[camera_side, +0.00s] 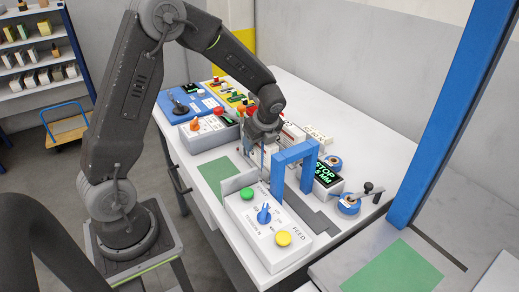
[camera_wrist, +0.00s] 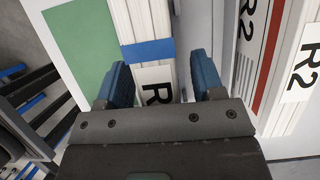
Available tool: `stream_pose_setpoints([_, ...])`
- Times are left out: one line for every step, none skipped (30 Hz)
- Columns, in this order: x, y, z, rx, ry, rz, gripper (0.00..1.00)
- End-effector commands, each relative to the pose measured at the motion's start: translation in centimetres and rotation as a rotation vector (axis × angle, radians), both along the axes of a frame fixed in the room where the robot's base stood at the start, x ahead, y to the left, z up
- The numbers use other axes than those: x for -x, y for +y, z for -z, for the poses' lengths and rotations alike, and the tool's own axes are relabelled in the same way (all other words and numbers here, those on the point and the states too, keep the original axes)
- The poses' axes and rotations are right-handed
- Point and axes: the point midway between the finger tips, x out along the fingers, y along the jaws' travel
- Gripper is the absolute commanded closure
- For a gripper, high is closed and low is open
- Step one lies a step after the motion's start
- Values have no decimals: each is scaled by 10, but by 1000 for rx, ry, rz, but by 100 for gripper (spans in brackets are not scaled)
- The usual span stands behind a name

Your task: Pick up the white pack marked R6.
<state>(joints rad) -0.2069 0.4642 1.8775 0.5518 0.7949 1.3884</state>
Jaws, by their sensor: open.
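My gripper (camera_wrist: 161,78) is open, with its two blue fingers spread on either side of a white pack (camera_wrist: 128,20) in the wrist view. This pack has a blue strap (camera_wrist: 148,50) and a label starting with R; the character after it is hidden behind my gripper, so I cannot confirm R6. I cannot tell whether the fingers touch the pack. In the side view my gripper (camera_side: 257,152) points down over the white table, left of the blue arch. The pack cannot be made out clearly there.
White packs marked R2 (camera_wrist: 298,75), one with a red stripe, lie to the right in the wrist view. In the side view a blue arch (camera_side: 296,152) stands close right of my gripper. A control box (camera_side: 265,225) is in front; a green mat (camera_side: 216,172) lies left.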

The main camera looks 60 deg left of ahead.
Motion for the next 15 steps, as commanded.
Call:
stream_pose_setpoints([0, 0, 0, 0, 0, 0, 38])
stream_pose_setpoints([0, 0, 0, 0, 0, 0, 38])
stream_pose_setpoints([0, 0, 0, 0, 0, 0, 38])
stream_pose_setpoints([0, 0, 0, 0, 0, 0, 38])
stream_pose_setpoints([0, 0, 0, 0, 0, 0, 38])
stream_pose_setpoints([0, 0, 0, 0, 0, -1, 38])
stream_pose_setpoints([0, 0, 0, 0, 0, -1, 38])
stream_pose_setpoints([0, 0, 0, 0, 0, -1, 38])
stream_pose_setpoints([0, 0, 0, 0, 0, -1, 38])
stream_pose_setpoints([0, 0, 0, 0, 0, 0, 38])
stream_pose_setpoints([0, 0, 1, 0, 0, 0, 38])
stream_pose_setpoints([0, 0, 1, 0, 0, -1, 39])
stream_pose_setpoints([0, 0, 1, 0, 0, -1, 42])
stream_pose_setpoints([0, 0, 1, 0, 0, -1, 45])
stream_pose_setpoints([0, 0, 1, 0, 0, -1, 49])
